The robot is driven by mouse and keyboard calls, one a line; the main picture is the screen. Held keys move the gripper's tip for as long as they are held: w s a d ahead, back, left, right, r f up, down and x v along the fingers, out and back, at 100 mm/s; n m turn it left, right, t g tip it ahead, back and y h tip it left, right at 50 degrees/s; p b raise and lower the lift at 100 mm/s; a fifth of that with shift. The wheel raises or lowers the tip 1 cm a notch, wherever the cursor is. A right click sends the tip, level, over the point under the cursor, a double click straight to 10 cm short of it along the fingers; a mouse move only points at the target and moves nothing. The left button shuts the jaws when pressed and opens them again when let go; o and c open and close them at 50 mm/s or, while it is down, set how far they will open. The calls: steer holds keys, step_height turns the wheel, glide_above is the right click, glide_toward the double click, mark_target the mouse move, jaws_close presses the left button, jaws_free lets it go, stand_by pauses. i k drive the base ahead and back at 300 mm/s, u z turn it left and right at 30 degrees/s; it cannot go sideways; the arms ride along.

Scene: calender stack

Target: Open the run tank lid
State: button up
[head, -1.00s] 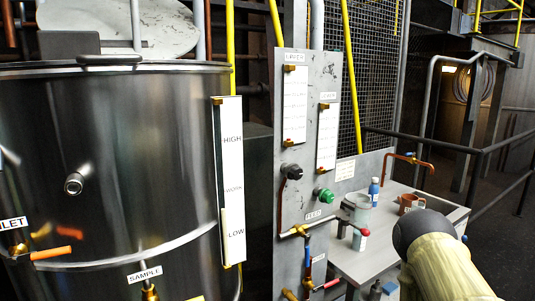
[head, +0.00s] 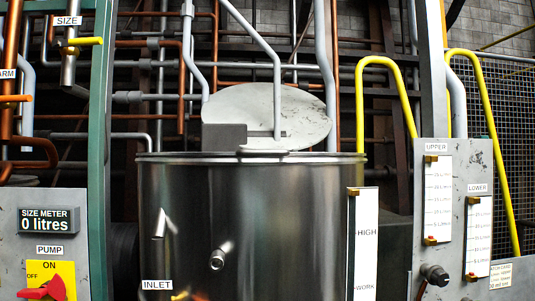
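A large steel tank (head: 290,215) stands in the middle of the head view, marked INLET and with a HIGH and WORK level strip (head: 366,240) on its right side. No label naming it as the run tank is readable. A round, scuffed pale grey disc (head: 295,110), apparently its lid, stands tilted up behind the rim. A grey pipe passes in front of the disc. A dark grey block (head: 224,137) sits at the rim, left of the disc. The tank's opening is seen edge-on, so its inside is hidden. My gripper is not in view.
A panel with UPPER and LOWER gauges (head: 438,200) stands close on the right. On the left are a green post (head: 100,150) and a pump panel (head: 20,200) reading 0 litres, with a red switch (head: 45,290). Pipes crowd the back wall.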

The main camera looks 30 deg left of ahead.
mark_target(240, 153)
steer(key=z, duration=1.8)
steer(key=k, duration=1.35)
steer(key=u, duration=1.85)
